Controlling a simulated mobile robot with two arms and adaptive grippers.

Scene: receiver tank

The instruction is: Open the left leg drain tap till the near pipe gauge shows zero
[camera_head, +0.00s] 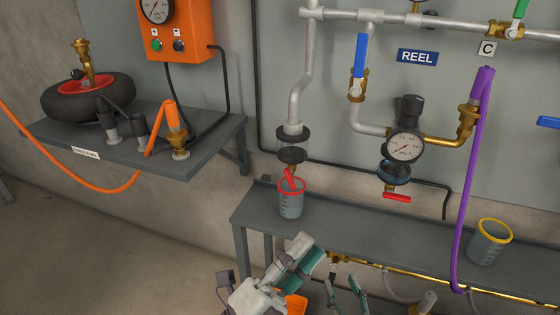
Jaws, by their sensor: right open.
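The left pipe leg (294,90) ends in a clear bowl (291,151) with a red-handled drain tap (289,176) under it. The tap handle is slanted, just above a red-rimmed cup (291,203) on the bench. A round dial gauge (404,146) sits on the regulator to the right; its reading is too small to tell. My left gripper (306,256) is below and in front of the cup, apart from it; its jaw opening is unclear. My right gripper (346,291) is open, low in the picture, with nothing seen between its fingers.
A second red tap handle (397,197) lies level under the regulator. A yellow-rimmed cup (490,242) stands on the grey bench (350,225), near a hanging purple hose (466,190). A left shelf (205,150) holds a wheel (88,98) and an orange hose (110,190).

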